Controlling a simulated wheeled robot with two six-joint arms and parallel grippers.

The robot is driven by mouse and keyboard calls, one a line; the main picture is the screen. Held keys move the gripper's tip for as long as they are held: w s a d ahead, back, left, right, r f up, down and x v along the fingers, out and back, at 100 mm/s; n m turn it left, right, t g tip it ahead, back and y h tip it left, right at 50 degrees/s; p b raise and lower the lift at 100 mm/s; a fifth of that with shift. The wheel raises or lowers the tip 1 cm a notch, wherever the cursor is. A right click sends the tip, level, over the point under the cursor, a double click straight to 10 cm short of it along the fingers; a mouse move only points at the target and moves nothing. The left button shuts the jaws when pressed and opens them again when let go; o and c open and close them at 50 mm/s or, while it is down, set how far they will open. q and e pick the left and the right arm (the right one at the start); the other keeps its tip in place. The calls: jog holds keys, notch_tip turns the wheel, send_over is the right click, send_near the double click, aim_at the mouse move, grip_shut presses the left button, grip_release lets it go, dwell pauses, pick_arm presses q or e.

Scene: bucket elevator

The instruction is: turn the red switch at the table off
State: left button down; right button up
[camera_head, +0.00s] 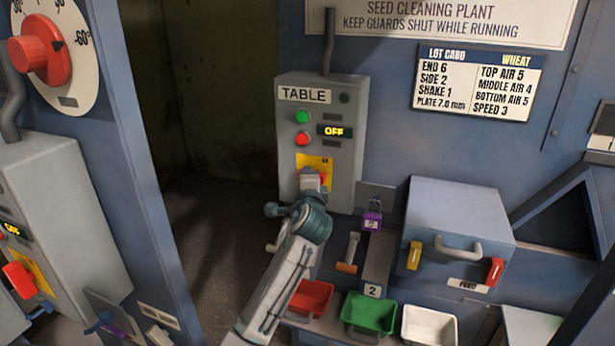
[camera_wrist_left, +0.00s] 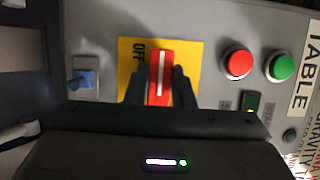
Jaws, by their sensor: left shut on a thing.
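The grey TABLE box (camera_head: 351,140) stands at the centre of the head view; its lit display (camera_head: 334,131) reads OFF. The red switch (camera_wrist_left: 161,72) sits on a yellow plate (camera_wrist_left: 197,53) marked OFF at its left in the left wrist view. The switch's white line runs nearly upright in that picture, alongside the OFF mark. My left gripper (camera_wrist_left: 160,90) is shut on the switch, one dark finger on each side. In the head view my left gripper (camera_head: 312,185) hides most of the switch. My right gripper is not in view.
Green (camera_head: 302,117) and red (camera_head: 302,139) buttons sit above the switch. A second box (camera_head: 62,215) with its own red switch (camera_head: 20,280) is at left. Red (camera_head: 311,298), green (camera_head: 369,313) and white (camera_head: 430,325) bins stand below. A feed box (camera_head: 458,212) is at right.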

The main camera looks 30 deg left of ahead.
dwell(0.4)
pick_arm(q)
jog(key=c, duration=1.2)
grip_release()
jog(key=shift+c, duration=0.2)
jog(key=shift+s, duration=0.1)
jog(key=shift+s+d+f, duration=0.15)
jog(key=shift+s+d, duration=0.05)
jog(key=b+v, duration=0.3)
jog(key=v, duration=0.7)
